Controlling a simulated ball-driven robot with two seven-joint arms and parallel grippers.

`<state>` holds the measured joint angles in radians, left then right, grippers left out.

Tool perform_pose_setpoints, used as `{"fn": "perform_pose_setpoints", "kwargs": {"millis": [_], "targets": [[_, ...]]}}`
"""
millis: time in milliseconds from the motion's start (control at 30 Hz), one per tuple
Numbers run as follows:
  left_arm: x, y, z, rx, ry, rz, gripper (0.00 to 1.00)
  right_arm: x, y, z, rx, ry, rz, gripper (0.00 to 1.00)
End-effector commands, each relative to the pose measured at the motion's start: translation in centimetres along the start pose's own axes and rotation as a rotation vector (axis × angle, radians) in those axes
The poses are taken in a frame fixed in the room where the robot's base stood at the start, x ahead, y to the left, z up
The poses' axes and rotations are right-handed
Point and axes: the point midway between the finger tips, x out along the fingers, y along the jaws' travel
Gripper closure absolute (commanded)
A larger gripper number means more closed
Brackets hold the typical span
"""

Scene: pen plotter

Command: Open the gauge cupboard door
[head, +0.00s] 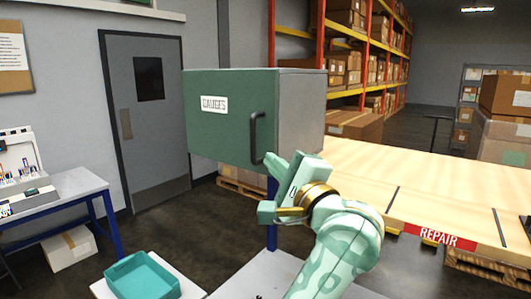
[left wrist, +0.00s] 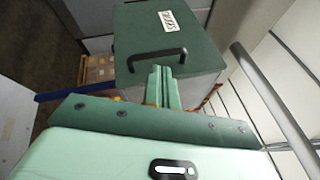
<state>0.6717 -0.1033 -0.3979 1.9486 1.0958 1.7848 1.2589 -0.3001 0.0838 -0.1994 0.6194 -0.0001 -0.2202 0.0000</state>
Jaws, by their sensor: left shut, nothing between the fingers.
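The gauge cupboard (head: 225,110) has a green door with a white GAUGES label and a dark bar handle (head: 257,138) near its right edge. The door looks closed against the grey side wall. My left gripper (head: 275,160) is at the lower end of the handle in the head view. In the left wrist view its fingers (left wrist: 158,78) are together, empty, and point at the handle (left wrist: 157,55). Whether they touch the handle I cannot tell. The label also shows there, above the handle. My right gripper is not in view.
A wooden bench top (head: 440,195) with a REPAIR label extends right of the cupboard. A teal tray (head: 142,278) sits on a low white surface at the front left. A blue-legged table (head: 75,190) stands at the left. The floor before the grey room door (head: 150,120) is clear.

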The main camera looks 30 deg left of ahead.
Motion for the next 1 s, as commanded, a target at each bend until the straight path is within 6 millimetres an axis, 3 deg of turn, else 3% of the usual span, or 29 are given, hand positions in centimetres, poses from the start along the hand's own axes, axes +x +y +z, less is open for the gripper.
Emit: {"fn": "perform_pose_setpoints", "kwargs": {"millis": [100, 200, 367, 700, 1000], "targets": [[-0.4, -0.7, -1.1, -0.228, 0.103, 0.123, 1.00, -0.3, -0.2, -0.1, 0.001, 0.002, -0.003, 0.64], [-0.5, -0.8, -1.8, -0.306, 0.142, 0.172, 1.00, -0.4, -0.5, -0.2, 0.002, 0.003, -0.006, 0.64], [1.3, -0.6, -2.1, -0.318, 0.147, 0.183, 1.00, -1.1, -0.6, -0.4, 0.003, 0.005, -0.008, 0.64], [7.2, 0.3, -3.1, -0.314, 0.144, 0.181, 1.00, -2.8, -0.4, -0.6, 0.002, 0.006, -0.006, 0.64], [8.9, 0.9, -3.5, -0.315, 0.147, 0.182, 1.00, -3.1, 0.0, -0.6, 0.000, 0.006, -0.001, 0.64]]}}
